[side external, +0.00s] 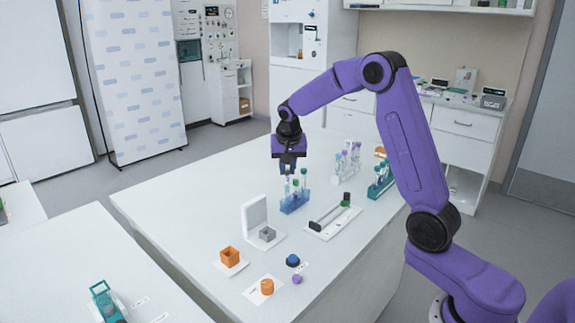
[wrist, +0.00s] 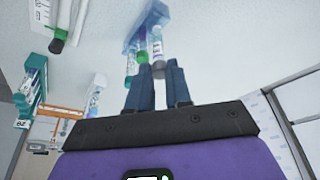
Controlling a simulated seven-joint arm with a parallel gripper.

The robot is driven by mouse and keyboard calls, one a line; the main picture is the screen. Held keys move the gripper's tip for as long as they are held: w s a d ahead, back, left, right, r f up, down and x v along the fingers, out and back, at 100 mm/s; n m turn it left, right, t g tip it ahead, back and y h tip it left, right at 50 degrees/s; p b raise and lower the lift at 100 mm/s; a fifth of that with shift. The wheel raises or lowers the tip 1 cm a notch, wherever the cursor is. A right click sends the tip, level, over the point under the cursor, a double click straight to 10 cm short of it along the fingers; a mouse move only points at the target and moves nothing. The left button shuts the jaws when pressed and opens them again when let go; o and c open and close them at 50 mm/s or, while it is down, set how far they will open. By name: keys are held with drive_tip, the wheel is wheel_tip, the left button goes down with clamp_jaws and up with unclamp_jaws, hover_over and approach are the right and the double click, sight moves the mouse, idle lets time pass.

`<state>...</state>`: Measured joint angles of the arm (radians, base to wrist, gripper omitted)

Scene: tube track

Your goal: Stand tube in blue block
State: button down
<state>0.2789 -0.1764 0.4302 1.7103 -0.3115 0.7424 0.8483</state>
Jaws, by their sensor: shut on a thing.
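The blue block (side external: 294,203) stands on the white table, below my gripper (side external: 287,171). It also shows at the top of the wrist view (wrist: 133,38). My gripper points down and is shut on a tube with a grey cap (wrist: 158,70), whose body (wrist: 157,42) reaches toward the block. The tube looks about upright over or in the block; I cannot tell how deep its lower end is. A green-capped tube (wrist: 142,58) and a teal-capped tube (wrist: 130,78) stand beside it at the block.
Right of the block lies a white plate with a dark rail and green-capped tube (side external: 346,199). Further right stand a pale tube rack (side external: 346,165) and a teal rack (side external: 381,183). In front are a grey cup (side external: 267,234), an orange box (side external: 229,257) and a blue button (side external: 293,260).

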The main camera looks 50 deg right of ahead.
sight(287, 179)
drive_tip(key=shift+f, duration=0.8)
idle(1.1)
drive_tip(key=shift+f, duration=0.45)
drive_tip(key=shift+f, duration=0.4)
drive_tip(key=shift+f, duration=0.25)
drive_tip(key=c, duration=1)
unclamp_jaws()
drive_tip(key=shift+o, duration=0.2)
